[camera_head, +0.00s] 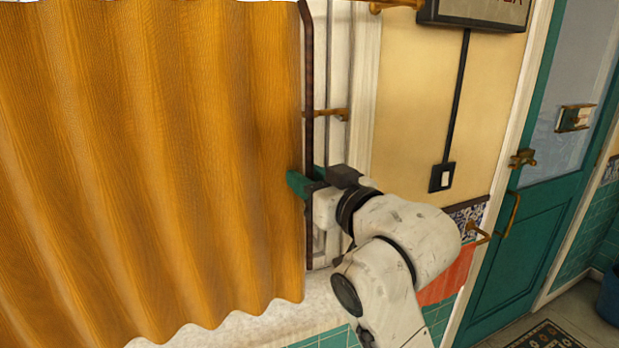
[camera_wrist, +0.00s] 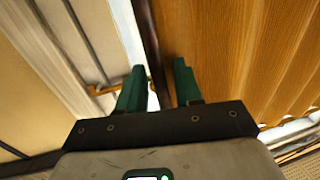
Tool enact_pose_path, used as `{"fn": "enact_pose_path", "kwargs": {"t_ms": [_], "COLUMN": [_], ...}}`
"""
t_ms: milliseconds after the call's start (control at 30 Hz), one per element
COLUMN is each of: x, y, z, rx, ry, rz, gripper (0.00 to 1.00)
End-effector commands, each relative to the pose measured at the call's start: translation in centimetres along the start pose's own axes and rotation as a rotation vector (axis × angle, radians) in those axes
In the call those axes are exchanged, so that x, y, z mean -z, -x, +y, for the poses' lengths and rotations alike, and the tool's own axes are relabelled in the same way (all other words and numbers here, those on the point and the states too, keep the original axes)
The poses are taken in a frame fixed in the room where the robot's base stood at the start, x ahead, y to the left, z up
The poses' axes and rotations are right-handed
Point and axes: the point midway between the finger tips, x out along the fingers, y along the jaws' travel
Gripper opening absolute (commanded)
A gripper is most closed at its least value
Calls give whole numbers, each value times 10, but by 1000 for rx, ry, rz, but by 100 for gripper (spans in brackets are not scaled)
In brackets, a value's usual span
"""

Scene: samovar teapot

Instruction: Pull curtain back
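The orange-brown curtain (camera_head: 150,160) hangs in folds across the left half of the head view, and on the right of the wrist view (camera_wrist: 245,50). A dark brown upright bar (camera_head: 309,130) runs along its right edge. My gripper (camera_head: 306,185) is at the lower part of this bar. In the wrist view, the two green fingers of my gripper (camera_wrist: 160,82) are apart, with the dark bar (camera_wrist: 150,35) running between them. A gap shows beside the bar, so the fingers do not look closed on it. One finger is on the curtain side; its exact contact is unclear.
Right of the bar are a window frame (camera_head: 357,90) and a brass fitting (camera_head: 335,114). A light switch (camera_head: 442,177) is on the yellow wall. A teal door (camera_head: 515,245) with brass handles stands further right. A white sill (camera_head: 225,328) runs below the curtain.

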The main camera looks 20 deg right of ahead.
Motion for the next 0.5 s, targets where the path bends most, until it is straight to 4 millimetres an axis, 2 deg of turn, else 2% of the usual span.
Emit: {"fn": "enact_pose_path", "kwargs": {"t_ms": [167, 500], "x": [0, 0], "y": [0, 0], "z": [0, 0], "rx": [0, 0], "ry": [0, 0], "rz": [0, -1], "gripper": [34, 1]}}
